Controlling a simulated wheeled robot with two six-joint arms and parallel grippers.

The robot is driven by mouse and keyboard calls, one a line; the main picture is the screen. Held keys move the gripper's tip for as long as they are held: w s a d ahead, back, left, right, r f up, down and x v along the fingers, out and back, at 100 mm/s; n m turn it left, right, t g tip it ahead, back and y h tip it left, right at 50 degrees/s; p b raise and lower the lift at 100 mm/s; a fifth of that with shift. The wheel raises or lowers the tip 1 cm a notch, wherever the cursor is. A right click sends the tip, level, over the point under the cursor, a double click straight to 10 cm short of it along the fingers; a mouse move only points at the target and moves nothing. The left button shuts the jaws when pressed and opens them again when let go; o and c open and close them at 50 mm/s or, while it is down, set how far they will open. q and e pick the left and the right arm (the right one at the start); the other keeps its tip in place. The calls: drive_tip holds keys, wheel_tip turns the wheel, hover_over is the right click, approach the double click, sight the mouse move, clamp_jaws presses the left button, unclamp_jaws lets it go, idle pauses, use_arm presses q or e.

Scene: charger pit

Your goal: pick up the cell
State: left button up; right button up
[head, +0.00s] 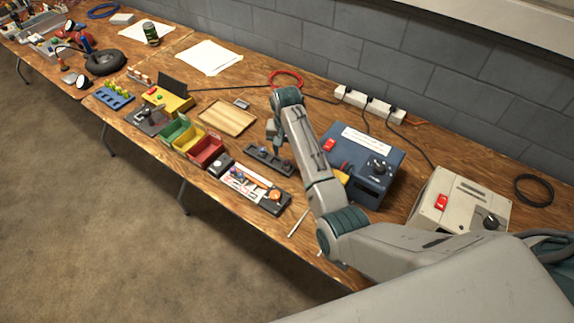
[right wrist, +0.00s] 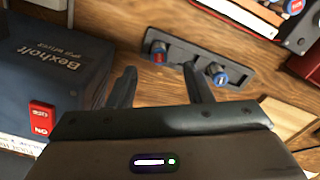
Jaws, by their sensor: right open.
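A dark charger tray (head: 284,168) lies on the wooden bench in the head view; it also shows in the right wrist view (right wrist: 186,60). Two small round blue-and-red pieces sit in its pits, a left one (right wrist: 158,51) and a right one (right wrist: 217,74). They look like cells, but I cannot tell which one is meant. My right gripper (right wrist: 160,68) is open and empty, its fingers pointing at the tray. The left piece appears between the fingertips, the right one just outside the right finger. In the head view the right gripper (head: 275,152) is above the tray and partly hides it.
A blue power box (head: 372,185) with a red switch stands close right of the tray. A beige box (head: 460,200) is farther right. A wooden tray (head: 228,118), coloured bins (head: 206,152) and a parts board (head: 250,188) lie to the left and front.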

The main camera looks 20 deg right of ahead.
sight(287, 162)
drive_tip(key=shift+f+p, duration=0.45)
drive_tip(key=shift+f, duration=0.2)
wheel_tip(287, 162, down, 4)
drive_tip(key=shift+d+f+p, duration=0.1)
drive_tip(key=shift+p, duration=0.35)
clamp_jaws()
drive_tip(key=shift+r, duration=0.2)
